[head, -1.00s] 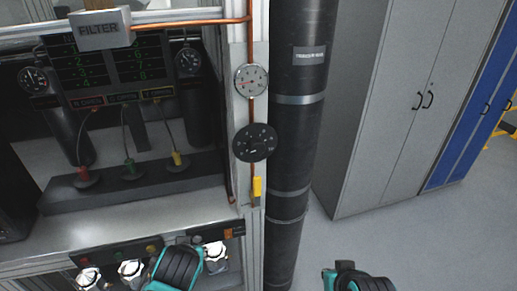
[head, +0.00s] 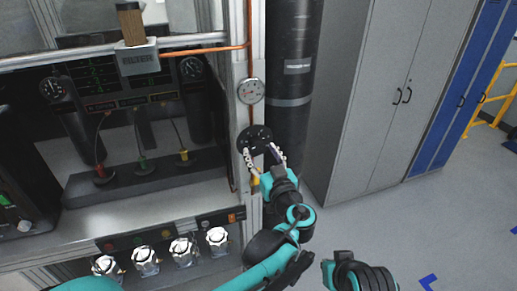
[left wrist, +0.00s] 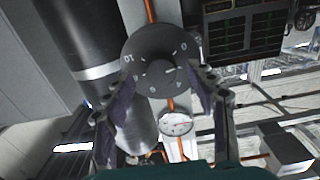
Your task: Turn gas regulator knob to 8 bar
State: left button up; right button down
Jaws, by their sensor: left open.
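The regulator knob is a round black dial (head: 256,132) with white numbers, on the pipe panel below a small white pressure gauge (head: 250,91). In the left wrist view, the knob (left wrist: 150,45) shows its numbers, including 10 and 0, and a small pale mark near its middle; I cannot read its setting for sure. My left gripper (head: 264,158) is open with its fingers at either side of the knob's lower part. In the left wrist view, the left gripper (left wrist: 163,95) has its fingers around the knob's sides; I cannot tell whether they touch it.
A copper pipe (head: 205,52) runs to the panel. A thick black cylinder (head: 287,125) stands just right of the knob. Grey cabinets (head: 370,90) stand further right.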

aim_at(256, 144)
pick_arm(q)
jog(key=shift+x, duration=1.35)
jog(key=c, duration=1.2)
jog(key=shift+o, duration=0.2)
